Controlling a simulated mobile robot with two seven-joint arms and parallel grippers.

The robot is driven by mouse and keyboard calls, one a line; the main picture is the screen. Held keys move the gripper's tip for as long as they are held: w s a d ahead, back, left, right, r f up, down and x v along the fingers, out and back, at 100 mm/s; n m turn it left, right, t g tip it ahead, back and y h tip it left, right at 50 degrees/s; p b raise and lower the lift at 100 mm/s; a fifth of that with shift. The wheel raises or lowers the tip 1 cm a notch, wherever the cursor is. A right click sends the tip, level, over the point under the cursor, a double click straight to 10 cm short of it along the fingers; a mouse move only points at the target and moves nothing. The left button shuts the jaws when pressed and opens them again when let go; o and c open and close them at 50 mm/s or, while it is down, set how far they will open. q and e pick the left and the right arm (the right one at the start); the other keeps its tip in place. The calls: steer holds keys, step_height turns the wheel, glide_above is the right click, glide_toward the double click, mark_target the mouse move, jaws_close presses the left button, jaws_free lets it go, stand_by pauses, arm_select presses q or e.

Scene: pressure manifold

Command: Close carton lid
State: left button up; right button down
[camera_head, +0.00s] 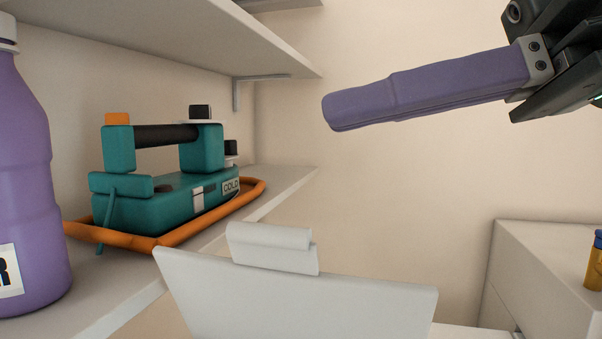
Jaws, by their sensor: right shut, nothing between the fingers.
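A pale grey-white panel (300,292) with a raised tab (272,247) on its top edge stands up at the bottom middle; it looks like the carton lid, tilted up. The carton body is below the picture edge and cannot be seen. My right gripper (328,113) comes in from the upper right. Its long purple fingers are shut together with nothing between them. Their tips point left, above the panel and apart from it in the picture. My left gripper is not in view.
A purple bottle (25,190) stands at the far left. An upper shelf (190,40) hangs above. A white cabinet (545,265) with a yellow item (594,265) is at the right.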

mark_target(313, 234)
arm_select(q)
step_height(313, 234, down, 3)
steer(key=b, duration=0.3)
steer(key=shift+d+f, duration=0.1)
arm_select(e)
steer(key=a+f, duration=0.2)
steer(key=f, duration=0.1)
steer(key=a+f, duration=0.1)
steer(key=shift+s+a+f, duration=0.1)
steer(key=shift+a+f, duration=0.15)
steer(key=shift+f, duration=0.15)
arm_select(q)
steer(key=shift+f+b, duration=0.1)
steer(key=shift+b, duration=0.2)
